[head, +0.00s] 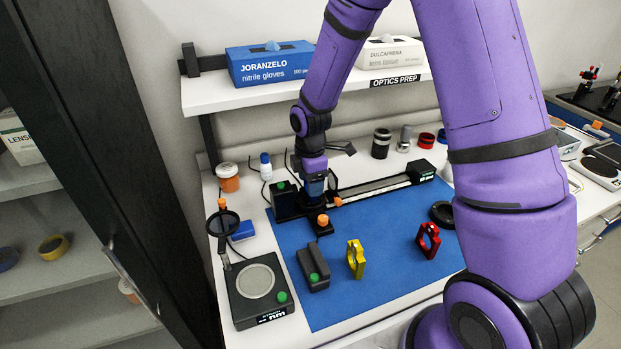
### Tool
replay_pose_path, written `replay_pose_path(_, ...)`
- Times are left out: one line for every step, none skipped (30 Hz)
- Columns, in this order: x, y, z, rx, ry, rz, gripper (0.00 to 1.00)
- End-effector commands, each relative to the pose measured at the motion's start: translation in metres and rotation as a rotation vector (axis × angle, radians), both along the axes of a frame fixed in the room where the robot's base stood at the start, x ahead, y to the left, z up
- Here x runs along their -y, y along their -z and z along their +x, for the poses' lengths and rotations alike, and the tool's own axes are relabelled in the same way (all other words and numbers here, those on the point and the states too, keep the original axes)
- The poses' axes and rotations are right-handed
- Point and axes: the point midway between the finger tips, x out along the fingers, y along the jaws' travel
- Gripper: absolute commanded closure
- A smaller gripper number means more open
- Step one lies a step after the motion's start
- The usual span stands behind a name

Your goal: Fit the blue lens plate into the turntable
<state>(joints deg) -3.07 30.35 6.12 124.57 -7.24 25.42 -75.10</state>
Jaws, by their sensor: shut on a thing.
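My gripper (315,197) points down at the left end of the black rail, above the back left of the blue mat. It is shut on a small blue piece (315,187), which appears to be the blue lens plate. The fingers and the wrist hide most of it. Just below is a dark holder with an orange knob (322,220), close to the fingertips. I cannot tell whether the plate touches it. A black unit with a round grey disc (257,281) stands at the front left. Which of these is the turntable is not clear.
A yellow lens holder (356,259), a red one (428,241) and a black block with a green knob (313,267) stand on the blue mat (390,288). A magnifier (222,222) rises at the left. A shelf (290,93) with boxes hangs behind. The mat's front is clear.

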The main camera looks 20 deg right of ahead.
Motion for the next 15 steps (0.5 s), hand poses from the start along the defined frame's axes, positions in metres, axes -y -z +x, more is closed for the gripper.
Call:
replay_pose_path(0.0, 0.0009, 0.0, 0.0, 0.0, 0.0, 0.61)
replay_pose_path(0.0, 0.0012, 0.0, 0.0, 0.0, 0.0, 0.61)
replay_pose_path(0.0, 0.001, 0.0001, 0.0, 0.0, 0.0, 0.3)
replay_pose_path(0.0, 0.0009, 0.0, 0.0, 0.0, 0.0, 0.23)
replay_pose_path(0.0, 0.0009, 0.0, 0.0, 0.0, 0.0, 0.16)
replay_pose_path(0.0, 0.0009, 0.0, 0.0, 0.0, 0.0, 0.07)
replay_pose_path(0.0, 0.0009, 0.0, 0.0, 0.0, 0.0, 0.07)
replay_pose_path(0.0, 0.0008, 0.0, 0.0, 0.0, 0.0, 0.07)
replay_pose_path(0.0, 0.0008, 0.0001, 0.0, 0.0, 0.0, 0.07)
replay_pose_path(0.0, 0.0008, 0.0, 0.0, 0.0, 0.0, 0.07)
replay_pose_path(0.0, 0.0008, 0.0001, 0.0, 0.0, 0.0, 0.07)
replay_pose_path(0.0, 0.0008, 0.0001, 0.0, 0.0, 0.0, 0.07)
replay_pose_path(0.0, 0.0008, 0.0, 0.0, 0.0, 0.0, 0.07)
replay_pose_path(0.0, 0.0005, 0.0, 0.0, 0.0, 0.0, 0.07)
replay_pose_path(0.0, -0.0005, 0.0001, 0.001, 0.0, 0.0, 0.07)
